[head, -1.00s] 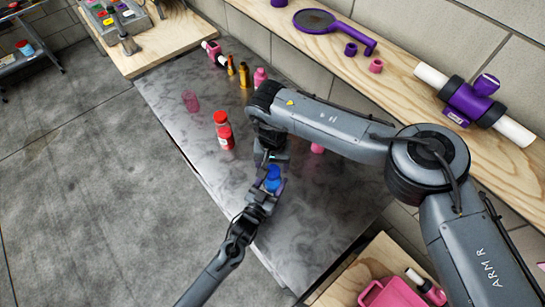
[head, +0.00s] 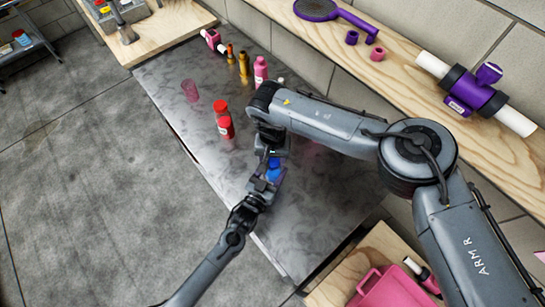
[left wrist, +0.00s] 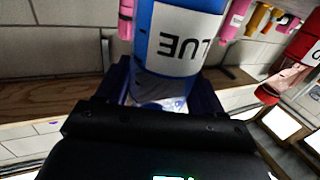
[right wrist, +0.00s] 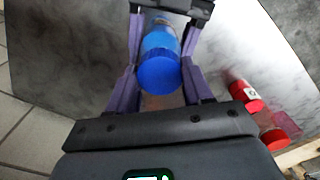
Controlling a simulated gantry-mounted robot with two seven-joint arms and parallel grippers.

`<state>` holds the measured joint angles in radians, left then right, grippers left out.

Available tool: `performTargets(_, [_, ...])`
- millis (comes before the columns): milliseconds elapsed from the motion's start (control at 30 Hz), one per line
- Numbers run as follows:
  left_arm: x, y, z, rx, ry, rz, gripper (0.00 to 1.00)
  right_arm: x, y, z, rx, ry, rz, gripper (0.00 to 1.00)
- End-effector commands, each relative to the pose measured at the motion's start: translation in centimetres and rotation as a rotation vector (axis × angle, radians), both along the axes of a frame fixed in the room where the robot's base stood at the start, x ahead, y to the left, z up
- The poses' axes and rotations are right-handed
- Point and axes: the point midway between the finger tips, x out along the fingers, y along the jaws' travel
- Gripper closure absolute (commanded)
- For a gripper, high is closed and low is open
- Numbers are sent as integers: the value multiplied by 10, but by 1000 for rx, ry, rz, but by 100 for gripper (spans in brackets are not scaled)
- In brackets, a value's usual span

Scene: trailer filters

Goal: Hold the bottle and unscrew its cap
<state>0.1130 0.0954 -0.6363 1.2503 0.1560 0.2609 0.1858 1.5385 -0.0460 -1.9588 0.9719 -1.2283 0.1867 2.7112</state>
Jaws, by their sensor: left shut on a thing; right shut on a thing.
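The blue bottle (head: 272,174) is held between my two grippers above the grey metal table. My left gripper (head: 266,183) is shut on the bottle's body from below left in the head view. The blue body with its white label (left wrist: 180,35) fills the top of the left wrist view. My right gripper (head: 272,156) comes from above, with its fingers on both sides of the blue cap (right wrist: 158,76), whose round end faces the right wrist camera. It is shut on the cap. The threads are hidden, so I cannot tell how far the cap is turned.
Red bottles (head: 224,123) and a clear pink cup (head: 190,91) stand on the table (head: 210,165). A pink bottle (head: 261,69) and small yellow bottles (head: 243,63) stand farther back. A wooden shelf (head: 410,65) runs along the wall. A pink bin (head: 385,290) is at lower right.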

Motion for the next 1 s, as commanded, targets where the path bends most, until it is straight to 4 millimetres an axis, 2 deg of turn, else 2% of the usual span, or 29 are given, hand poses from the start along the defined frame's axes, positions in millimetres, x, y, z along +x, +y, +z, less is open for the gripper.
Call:
performTargets(167, [0, 0, -1, 0, 1, 0, 100, 0, 0, 0, 1, 0, 31, 87])
performTargets(267, [0, 0, -1, 0, 1, 0, 100, 0, 0, 0, 2, 1, 141, 87])
performTargets(1000, [0, 0, -1, 0, 1, 0, 100, 0, 0, 1, 0, 1, 1717, 87])
